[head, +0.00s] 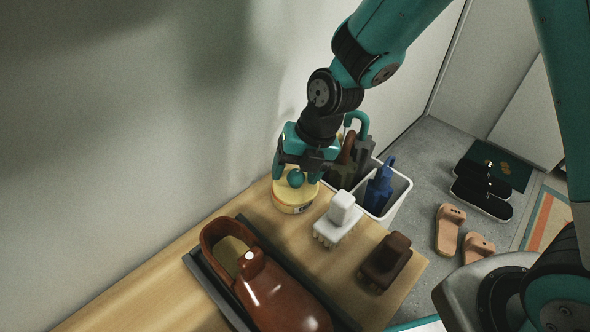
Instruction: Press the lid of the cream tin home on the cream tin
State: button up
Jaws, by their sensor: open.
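The cream tin (293,208) is a low round yellow tin with a label on its side, standing on the wooden bench top near the wall. Its lid (287,192) is pale yellow, with a round teal knob (295,178) on top. My gripper (297,176) points down over the lid, its open fingers on either side of the knob. I cannot tell whether the fingers touch the knob. The gripper hides the far part of the lid, and I cannot tell whether the lid sits fully down.
A white brush (338,220) stands close right of the tin, a dark brown brush (386,262) farther right. A brown shoe (268,285) lies on a dark tray (207,279) in front. A white bin (398,190) with umbrellas stands beyond the bench (150,290). Sandals (449,229) lie on the floor.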

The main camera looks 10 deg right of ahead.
jog(key=p+v, duration=0.6)
jog(key=v, duration=1.1)
jog(key=s+d+m+t+h, duration=0.15)
jog(key=d+m, duration=0.35)
jog(key=m, duration=0.7)
jog(key=s+d+m+h, duration=0.15)
jog(key=d+m, duration=0.35)
jog(key=m, duration=0.6)
jog(key=s+d+m+t+h, duration=0.1)
jog(key=s+d+m, duration=0.3)
jog(key=m, duration=0.8)
jog(key=s+a+r+n+g+y, duration=0.1)
jog(key=s+a+r+n+y, duration=0.15)
jog(key=s+a+r, duration=0.35)
jog(key=s+a+r+n+g+y, duration=0.2)
jog(key=s+a+n, duration=0.15)
jog(key=a, duration=0.35)
notch_tip(320, 180, up, 32)
jog(key=n+p, duration=0.1)
jog(key=p, duration=3.1)
jog(key=shift+a+r, duration=0.15)
jog(key=shift+c, duration=0.2)
